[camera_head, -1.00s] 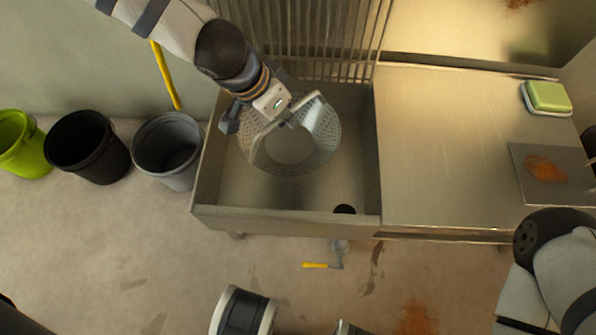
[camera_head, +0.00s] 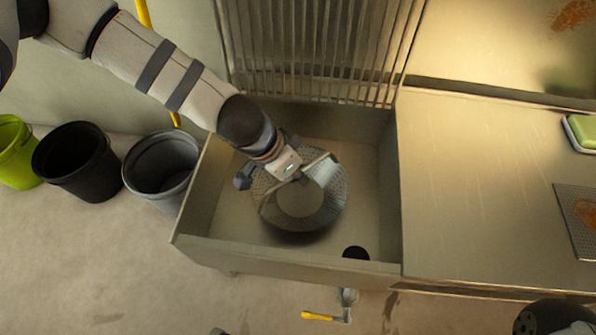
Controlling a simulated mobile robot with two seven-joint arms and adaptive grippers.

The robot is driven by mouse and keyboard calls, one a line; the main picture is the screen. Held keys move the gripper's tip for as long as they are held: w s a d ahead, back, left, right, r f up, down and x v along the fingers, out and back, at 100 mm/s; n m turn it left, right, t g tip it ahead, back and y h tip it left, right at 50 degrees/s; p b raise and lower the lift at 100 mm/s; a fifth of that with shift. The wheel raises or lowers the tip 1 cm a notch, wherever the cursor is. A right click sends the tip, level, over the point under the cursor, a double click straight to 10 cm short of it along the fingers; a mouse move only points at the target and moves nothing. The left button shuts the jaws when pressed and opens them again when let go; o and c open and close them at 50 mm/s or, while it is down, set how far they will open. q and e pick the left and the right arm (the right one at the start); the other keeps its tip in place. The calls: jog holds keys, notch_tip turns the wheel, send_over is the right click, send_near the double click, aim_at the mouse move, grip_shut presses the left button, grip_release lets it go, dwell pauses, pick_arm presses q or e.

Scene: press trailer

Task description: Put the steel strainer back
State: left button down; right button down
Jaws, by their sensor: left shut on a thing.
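The steel strainer (camera_head: 335,205) is a round perforated metal piece with a raised band across it. A dark round drain hole (camera_head: 356,253) shows to the lower right of the strainer, near the front wall. Whether the strainer touches the basin floor is hard to tell.
A slatted metal rack (camera_head: 315,50) stands behind the basin. Green (camera_head: 18,155), black (camera_head: 78,163) and grey (camera_head: 160,165) buckets stand left. A yellow-handled valve (camera_head: 320,316) is below the basin.

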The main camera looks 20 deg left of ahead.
pick_arm(q)
jog(key=c, duration=1.7)
grip_release()
jog(key=shift+f, duration=0.15)
